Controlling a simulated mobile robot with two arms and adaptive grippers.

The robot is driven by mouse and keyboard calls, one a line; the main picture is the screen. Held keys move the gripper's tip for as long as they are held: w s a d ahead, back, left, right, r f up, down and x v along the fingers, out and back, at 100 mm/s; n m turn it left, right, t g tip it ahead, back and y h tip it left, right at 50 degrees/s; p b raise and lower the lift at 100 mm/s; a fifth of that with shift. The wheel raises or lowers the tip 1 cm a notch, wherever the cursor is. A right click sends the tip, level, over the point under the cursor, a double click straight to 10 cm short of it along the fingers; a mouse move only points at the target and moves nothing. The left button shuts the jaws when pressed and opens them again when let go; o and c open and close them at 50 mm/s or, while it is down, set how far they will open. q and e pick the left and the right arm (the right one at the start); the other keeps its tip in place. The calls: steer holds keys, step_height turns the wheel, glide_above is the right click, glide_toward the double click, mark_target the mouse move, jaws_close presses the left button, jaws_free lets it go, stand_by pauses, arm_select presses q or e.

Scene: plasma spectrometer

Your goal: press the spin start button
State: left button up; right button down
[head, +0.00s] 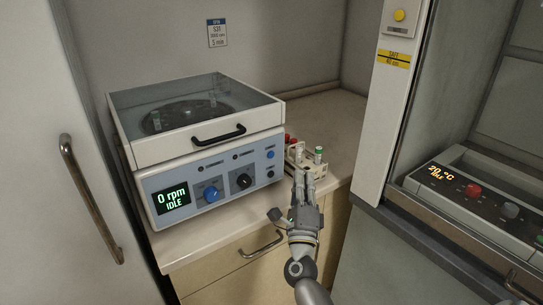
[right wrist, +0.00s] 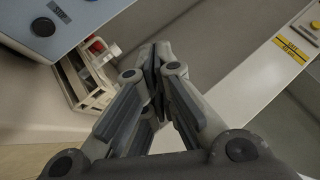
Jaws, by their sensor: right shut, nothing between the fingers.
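The centrifuge (head: 208,150) stands on the counter at left centre in the head view, its clear lid closed over a dark rotor. Its display (head: 171,198) reads "0 rpm IDLE". The front panel has a blue knob (head: 211,194), a black knob (head: 244,181), a small blue button (head: 270,155) and a small dark button (head: 271,174). My left gripper is out of view.
A tube rack (head: 300,160) with red-, white- and green-capped tubes stands just behind my right gripper; it also shows in the right wrist view (right wrist: 90,75). A fume-hood-like enclosure (head: 400,110) with a heater (head: 470,200) is at right. A cabinet door (head: 85,130) is at left.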

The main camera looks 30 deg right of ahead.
mark_target(271, 155)
steer(key=shift+w, duration=0.1)
steer(key=w+b, duration=0.2)
steer(key=w, duration=0.6)
steer(key=shift+w+a+b, duration=0.35)
stand_by(1.2)
steer(key=shift+w, duration=0.4)
